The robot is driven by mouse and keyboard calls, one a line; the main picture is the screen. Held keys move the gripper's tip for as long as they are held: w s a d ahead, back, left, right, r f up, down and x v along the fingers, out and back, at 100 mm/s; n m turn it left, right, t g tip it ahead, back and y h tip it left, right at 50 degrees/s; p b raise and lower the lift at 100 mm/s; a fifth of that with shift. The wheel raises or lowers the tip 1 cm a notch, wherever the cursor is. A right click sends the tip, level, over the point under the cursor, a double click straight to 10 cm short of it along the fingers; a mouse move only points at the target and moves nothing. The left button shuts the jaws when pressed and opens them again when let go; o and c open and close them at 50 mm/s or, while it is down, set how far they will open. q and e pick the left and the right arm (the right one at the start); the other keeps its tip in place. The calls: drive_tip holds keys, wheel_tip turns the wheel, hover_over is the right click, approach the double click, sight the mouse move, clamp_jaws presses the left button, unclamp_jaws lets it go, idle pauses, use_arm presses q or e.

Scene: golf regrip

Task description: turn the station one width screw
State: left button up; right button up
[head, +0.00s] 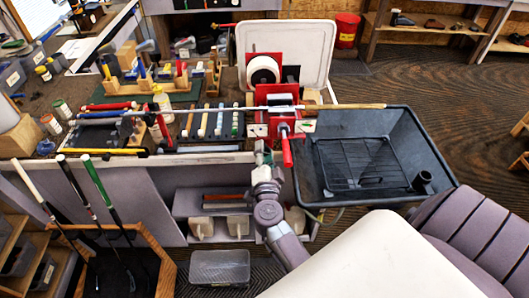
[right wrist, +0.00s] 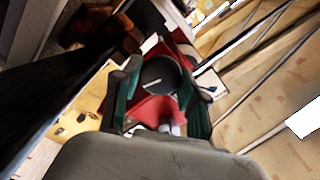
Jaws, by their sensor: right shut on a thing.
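Station one is a red vise (head: 259,130) on the front edge of the bench. A golf club lies level across it, its tan end (head: 345,106) reaching out to the right. My right gripper (head: 259,145) is at the vise's front, below the clamped club. In the right wrist view its dark green fingers sit on both sides of a round black knob (right wrist: 160,74), which looks like the width screw, against the red vise body (right wrist: 158,108). The gripper is shut on this knob. My left gripper is not in view.
A red handle (head: 287,148) hangs just right of my right gripper. A black tub (head: 425,150) with a wire rack stands right of the vise. Several grips (head: 205,120) lie on the bench to the left. Clubs stand in a wooden rack (head: 150,240) at the lower left.

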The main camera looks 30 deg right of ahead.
drive_tip(key=shift+f+n, duration=0.1)
drive_tip(key=shift+n, duration=0.8)
drive_tip(key=o, duration=1.1)
